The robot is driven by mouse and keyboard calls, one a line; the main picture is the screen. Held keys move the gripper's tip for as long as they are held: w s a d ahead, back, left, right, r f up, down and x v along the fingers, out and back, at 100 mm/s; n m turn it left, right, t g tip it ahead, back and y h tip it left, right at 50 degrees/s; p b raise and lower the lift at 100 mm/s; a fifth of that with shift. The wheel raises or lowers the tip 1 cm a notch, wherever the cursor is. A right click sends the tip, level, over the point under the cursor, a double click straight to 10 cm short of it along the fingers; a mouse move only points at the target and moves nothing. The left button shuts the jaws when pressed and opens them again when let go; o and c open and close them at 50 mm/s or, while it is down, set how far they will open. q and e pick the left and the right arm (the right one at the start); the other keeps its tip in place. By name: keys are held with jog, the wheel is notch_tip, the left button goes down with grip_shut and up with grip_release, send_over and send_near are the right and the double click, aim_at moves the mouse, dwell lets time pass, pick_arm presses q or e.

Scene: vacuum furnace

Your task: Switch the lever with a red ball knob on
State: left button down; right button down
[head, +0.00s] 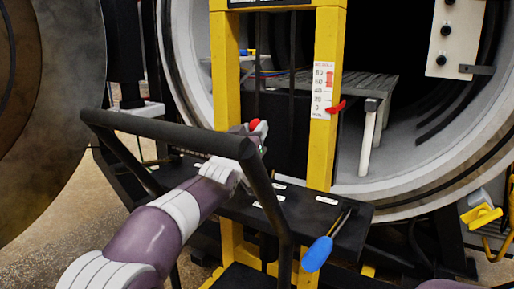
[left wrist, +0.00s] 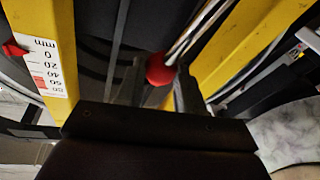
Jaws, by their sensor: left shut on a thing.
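The red ball knob (head: 256,125) shows small beside my left gripper, behind the black push bar in the head view. In the left wrist view the red ball knob (left wrist: 161,70) sits between the two fingers, with bright metal rod running up and right from it. My left gripper (head: 250,132) is shut on the knob; its fingers also show in the left wrist view (left wrist: 162,85). The lever's lower part and its pivot are hidden by my arm and the bar. My right gripper is not in view.
Yellow posts (head: 325,150) carry a mm scale (head: 323,90) with a red pointer (head: 336,107). A blue-handled lever (head: 318,253) stands right on a black panel (head: 350,215). The round furnace opening lies behind.

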pick_arm(q)
jog(key=s+a+f+n+t+h+b, duration=0.1)
jog(key=s+a+t+b, duration=0.2)
jog(key=b, duration=0.7)
jog(key=shift+s+a, duration=0.25)
jog(key=shift+s, duration=0.85)
jog(key=shift+f, duration=0.1)
